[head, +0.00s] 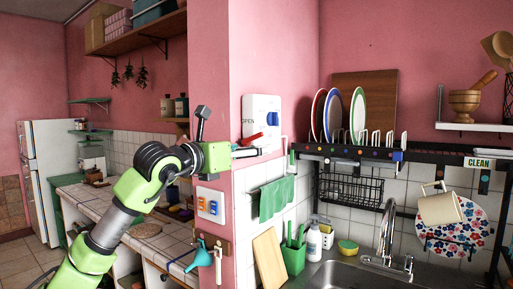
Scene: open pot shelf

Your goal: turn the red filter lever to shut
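The red lever (251,139) sticks out toward the left, low on a white wall panel (262,104) with the word OPEN at its left edge. A blue knob (273,118) sits on the same panel, right of the lever. My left gripper (247,153) reaches in from the left with its tip just below the lever, close to the panel's lower edge. Its fingers are small and seen from the side, so I cannot tell their opening or whether they touch the lever. My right gripper is not in view.
A green towel (276,198) hangs just below right. A plate with blue and orange switches (210,206) is on the pillar below my wrist. The dish rack (350,150) and sink (370,274) are at right, the tiled counter (105,212) at left.

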